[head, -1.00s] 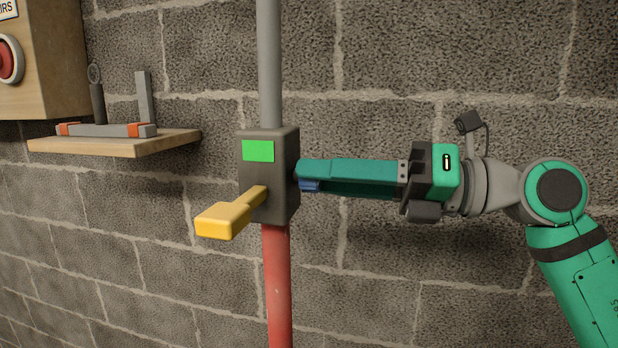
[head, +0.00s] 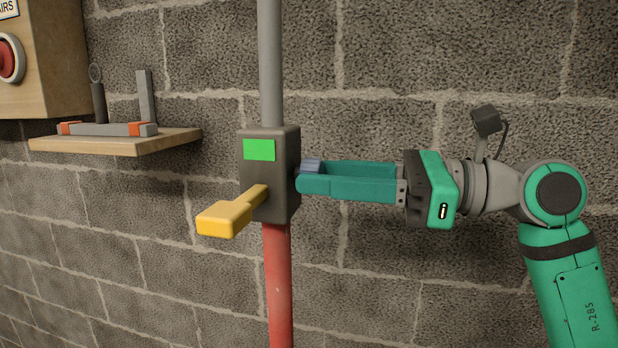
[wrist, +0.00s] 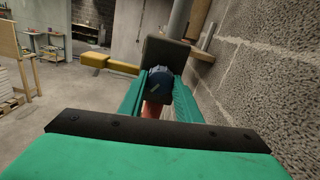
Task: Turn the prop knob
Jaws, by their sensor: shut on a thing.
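The prop knob (head: 312,166) is a small blue ribbed knob on the right side of a dark grey box (head: 286,195). My gripper (head: 308,178) comes in level from the right and is shut on the knob. In the wrist view the knob (wrist: 158,82) sits between my two teal fingers, its round end with a small green mark facing the camera. The box has a green square (head: 259,150) on its front and a yellow handle (head: 226,217) sticking out to the lower left. In the head view the near finger hides part of the knob.
The box sits on a vertical pole, grey above (head: 270,60) and red below (head: 277,290), before a block wall. A wooden shelf (head: 115,146) with a grey and orange tool is at left. A wooden box with a red button (head: 8,62) is upper left.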

